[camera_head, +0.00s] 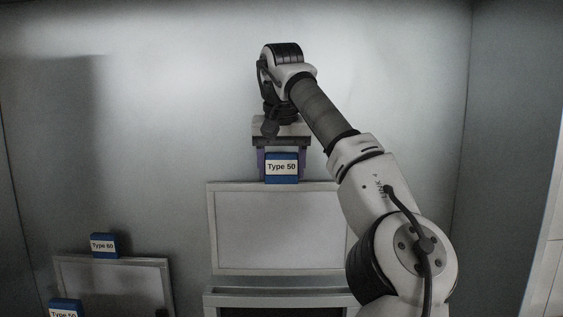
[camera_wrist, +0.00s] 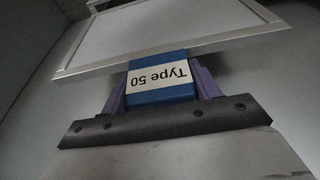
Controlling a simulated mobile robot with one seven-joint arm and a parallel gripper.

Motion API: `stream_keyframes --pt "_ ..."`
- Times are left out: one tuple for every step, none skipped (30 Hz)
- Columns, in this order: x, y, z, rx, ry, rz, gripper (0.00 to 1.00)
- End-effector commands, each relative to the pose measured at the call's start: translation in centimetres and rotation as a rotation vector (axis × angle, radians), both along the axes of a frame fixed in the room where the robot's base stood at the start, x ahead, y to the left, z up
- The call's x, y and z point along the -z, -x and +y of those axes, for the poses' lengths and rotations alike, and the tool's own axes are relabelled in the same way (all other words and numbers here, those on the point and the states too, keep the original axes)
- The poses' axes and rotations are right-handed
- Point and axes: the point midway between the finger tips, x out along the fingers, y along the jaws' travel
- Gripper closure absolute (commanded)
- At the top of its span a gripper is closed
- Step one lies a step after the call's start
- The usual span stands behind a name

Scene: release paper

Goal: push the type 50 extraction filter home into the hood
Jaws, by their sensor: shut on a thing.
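My gripper (camera_head: 282,164) is shut on the blue tab marked "Type 50" at the top of a framed filter. The filter (camera_head: 278,231) is a pale panel in a light metal frame and hangs upright below my gripper. Under it is a pale housing with a dark slot (camera_head: 280,297), which looks like the hood. I cannot tell whether the filter's lower edge touches it. In the wrist view the purple fingers sit on either side of the blue tab (camera_wrist: 161,78), and the filter frame (camera_wrist: 180,50) runs beyond it.
A second framed panel (camera_head: 118,285) with a blue "Type 50" tab (camera_head: 105,245) stands at the lower left. Another blue tab (camera_head: 66,308) is cut off at the bottom left corner. Pale walls enclose the space, and the upper left is free.

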Motion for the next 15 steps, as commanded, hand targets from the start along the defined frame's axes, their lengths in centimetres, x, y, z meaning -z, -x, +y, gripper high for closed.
stream_keyframes --pt "0.8 0.0 0.0 0.000 0.000 -0.001 0.87" --pt "1.0 0.0 0.0 0.000 0.000 -0.001 0.87" --pt "1.4 0.0 0.0 0.000 0.000 -0.002 0.87" --pt "1.6 0.0 -0.1 0.000 0.000 -0.002 0.87" --pt "1.9 0.0 -0.1 0.000 -0.001 -0.001 0.87" --pt "2.2 0.0 0.0 -0.001 -0.001 -0.001 0.87" --pt "2.4 0.0 0.0 -0.001 -0.001 -0.001 0.87" --pt "2.5 0.0 0.0 -0.001 -0.001 -0.001 0.87" --pt "2.8 0.0 0.0 0.000 -0.001 -0.001 0.87" --pt "2.9 0.0 0.0 0.000 -0.001 -0.001 0.87" --pt "3.0 0.0 0.0 0.000 -0.001 -0.001 0.87" --pt "3.1 0.0 0.0 0.000 -0.001 -0.001 0.87" --pt "3.2 0.0 0.0 0.000 -0.001 -0.001 0.87" --pt "3.2 0.0 0.0 0.000 -0.001 -0.001 0.87" --pt "3.3 0.0 0.0 0.000 -0.001 -0.001 0.87"
